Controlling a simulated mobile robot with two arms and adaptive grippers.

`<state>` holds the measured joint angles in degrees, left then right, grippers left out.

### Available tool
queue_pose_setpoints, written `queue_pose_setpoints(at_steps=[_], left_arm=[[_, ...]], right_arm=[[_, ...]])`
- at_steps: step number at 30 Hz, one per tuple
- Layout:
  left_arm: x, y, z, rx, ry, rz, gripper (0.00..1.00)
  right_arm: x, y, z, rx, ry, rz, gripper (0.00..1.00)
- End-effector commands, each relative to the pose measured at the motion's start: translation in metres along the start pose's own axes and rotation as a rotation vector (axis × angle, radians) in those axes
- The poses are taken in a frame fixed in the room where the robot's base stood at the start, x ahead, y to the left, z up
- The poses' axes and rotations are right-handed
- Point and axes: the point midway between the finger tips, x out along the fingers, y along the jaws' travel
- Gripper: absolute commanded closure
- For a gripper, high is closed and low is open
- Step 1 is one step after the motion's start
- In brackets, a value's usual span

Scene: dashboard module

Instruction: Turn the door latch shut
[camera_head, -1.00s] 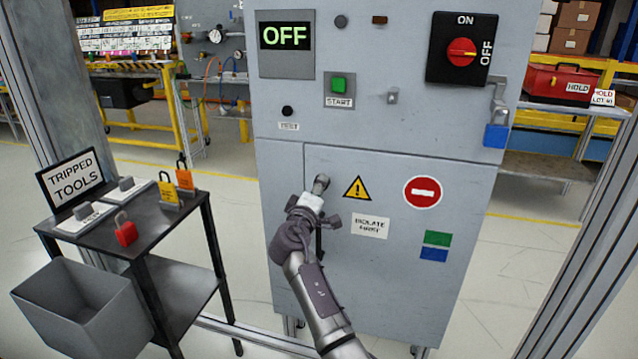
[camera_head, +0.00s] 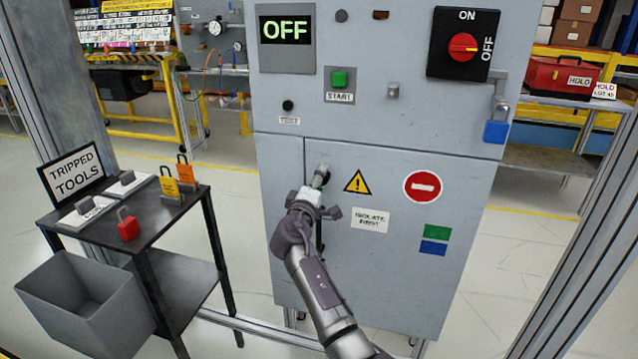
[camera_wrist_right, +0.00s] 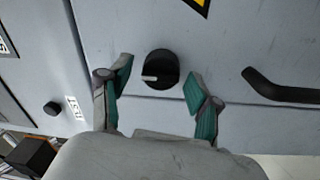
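The door latch is a round black knob with a light pointer mark, in the right wrist view (camera_wrist_right: 162,70). The mark points left in that view. In the head view the latch (camera_head: 323,174) sits near the upper left corner of the grey lower door (camera_head: 390,285), which looks closed. My right gripper (camera_wrist_right: 159,78) is open, its two green-padded fingers on either side of the latch with gaps visible. In the head view this gripper (camera_head: 316,190) is at the latch and partly covers it. My left gripper is not in view.
A black door handle (camera_wrist_right: 285,90) lies right of the fingers in the wrist view. Above the door are a green start button (camera_head: 340,79), a red rotary switch (camera_head: 462,46) and a blue padlock (camera_head: 496,132). A tool table (camera_head: 130,225) with a grey bin (camera_head: 85,300) stands left.

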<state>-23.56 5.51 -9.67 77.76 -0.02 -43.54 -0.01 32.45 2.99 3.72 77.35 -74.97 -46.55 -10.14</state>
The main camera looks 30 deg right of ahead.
Motion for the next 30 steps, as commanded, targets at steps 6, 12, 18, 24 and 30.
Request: queue_pose_setpoints(at_steps=[6,12,18,24,30], left_arm=[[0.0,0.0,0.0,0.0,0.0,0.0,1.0],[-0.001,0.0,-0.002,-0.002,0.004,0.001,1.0],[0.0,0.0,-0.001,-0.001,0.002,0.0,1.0],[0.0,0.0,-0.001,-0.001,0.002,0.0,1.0],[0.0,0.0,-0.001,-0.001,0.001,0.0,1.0]], right_arm=[[0.0,-0.001,0.001,0.001,-0.002,-0.002,0.34],[-0.011,-0.002,0.001,0.001,-0.001,-0.003,0.34],[-0.05,-0.003,0.0,0.002,0.001,-0.004,0.34],[-0.091,-0.002,0.001,0.002,-0.001,-0.004,0.34],[-0.115,-0.001,0.0,0.0,-0.001,-0.002,0.34]])
